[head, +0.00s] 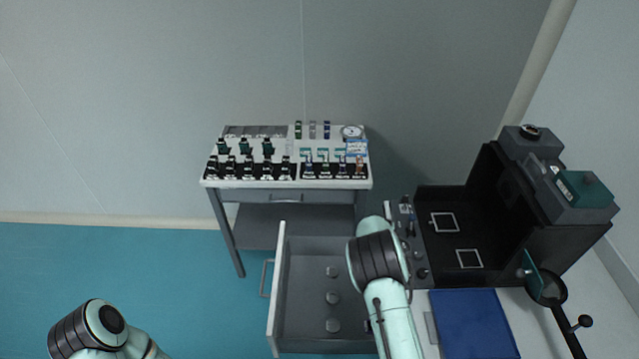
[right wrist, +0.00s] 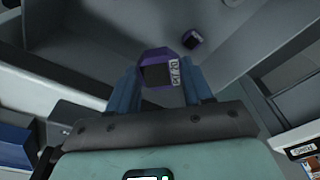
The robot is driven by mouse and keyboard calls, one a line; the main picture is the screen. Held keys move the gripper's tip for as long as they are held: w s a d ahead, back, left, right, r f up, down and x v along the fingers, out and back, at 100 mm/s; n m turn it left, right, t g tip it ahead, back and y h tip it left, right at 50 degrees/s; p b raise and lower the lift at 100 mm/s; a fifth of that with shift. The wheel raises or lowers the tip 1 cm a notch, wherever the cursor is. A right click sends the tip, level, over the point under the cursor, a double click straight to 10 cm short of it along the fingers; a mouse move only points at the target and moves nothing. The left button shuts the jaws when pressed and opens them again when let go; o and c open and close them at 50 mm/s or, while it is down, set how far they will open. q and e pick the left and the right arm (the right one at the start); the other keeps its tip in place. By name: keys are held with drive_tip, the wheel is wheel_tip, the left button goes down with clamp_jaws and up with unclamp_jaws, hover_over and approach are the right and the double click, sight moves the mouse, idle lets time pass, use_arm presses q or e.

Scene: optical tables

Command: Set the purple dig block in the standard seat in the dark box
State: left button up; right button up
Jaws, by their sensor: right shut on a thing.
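A purple block (right wrist: 157,69) with a dark face and a small white label shows in the right wrist view. My right gripper (right wrist: 160,85) is shut on it, one blue finger on each side. In the head view my right arm reaches over the open drawer, and its gripper and the block are hidden. The dark box (head: 434,262) stands open at the right, with two white square outlines on its floor, one farther back (head: 444,223) and one nearer (head: 469,259). I cannot tell which marks the standard seat. Only part of my left arm shows at the lower left; its gripper is out of view.
An open grey drawer (head: 300,328) holds several round pieces; a small dark block (right wrist: 190,40) lies below the gripper. A cart (head: 212,182) with rows of small optics stands behind.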

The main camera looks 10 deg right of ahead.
drive_tip(key=s+a+r+n+y, duration=0.1)
drive_tip(key=s+a+r+n, duration=0.7)
drive_tip(key=a+r+n, duration=0.2)
drive_tip(key=shift+s+a+n+t, duration=0.3)
drive_tip(key=shift+a+n, duration=0.5)
drive_tip(key=shift+a, duration=0.45)
